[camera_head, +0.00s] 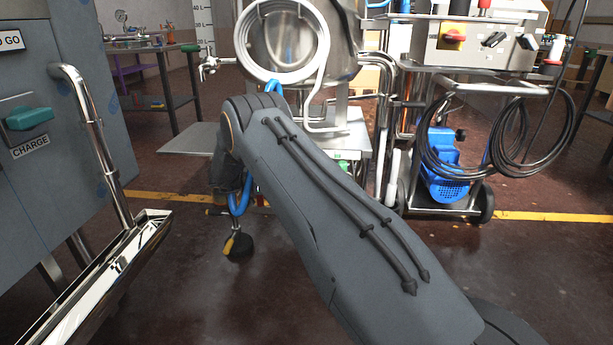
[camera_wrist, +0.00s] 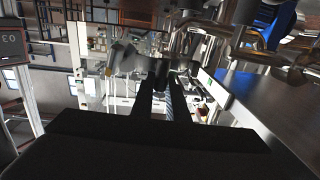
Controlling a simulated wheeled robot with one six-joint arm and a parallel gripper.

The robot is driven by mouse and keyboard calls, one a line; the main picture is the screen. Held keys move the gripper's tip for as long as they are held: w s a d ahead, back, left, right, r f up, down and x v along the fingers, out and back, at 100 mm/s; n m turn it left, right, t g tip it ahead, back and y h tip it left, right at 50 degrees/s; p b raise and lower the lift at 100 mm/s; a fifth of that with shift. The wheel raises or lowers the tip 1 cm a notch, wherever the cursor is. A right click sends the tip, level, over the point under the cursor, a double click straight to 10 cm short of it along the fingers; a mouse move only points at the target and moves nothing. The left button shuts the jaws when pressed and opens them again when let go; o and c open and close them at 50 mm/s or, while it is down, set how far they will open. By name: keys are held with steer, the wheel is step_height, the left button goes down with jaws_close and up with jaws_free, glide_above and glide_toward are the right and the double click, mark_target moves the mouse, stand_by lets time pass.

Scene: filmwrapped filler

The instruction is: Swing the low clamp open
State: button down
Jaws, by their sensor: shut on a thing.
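In the wrist view my gripper (camera_wrist: 164,82) has its two dark fingers reaching up to a grey metal fitting (camera_wrist: 128,62), and they are shut on a part of it. This looks like the low clamp, but the fingers and dim light hide its detail, and I cannot tell whether it is open. In the head view my arm crosses the middle and bends down at the left of the steel vessel stand. The gripper and the clamp are not clearly visible there. A blue hose (camera_head: 240,200) hangs beside my wrist.
A steel vessel (camera_head: 343,50) with a coiled pale hose (camera_head: 243,45) stands ahead. A trolley with a control box (camera_head: 478,42), black cables and a blue motor (camera_head: 445,170) is at right. A grey cabinet (camera_head: 50,130) with a steel rail is close at left. Some floor between is clear.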

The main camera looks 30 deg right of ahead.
steer(key=shift+d, duration=0.25)
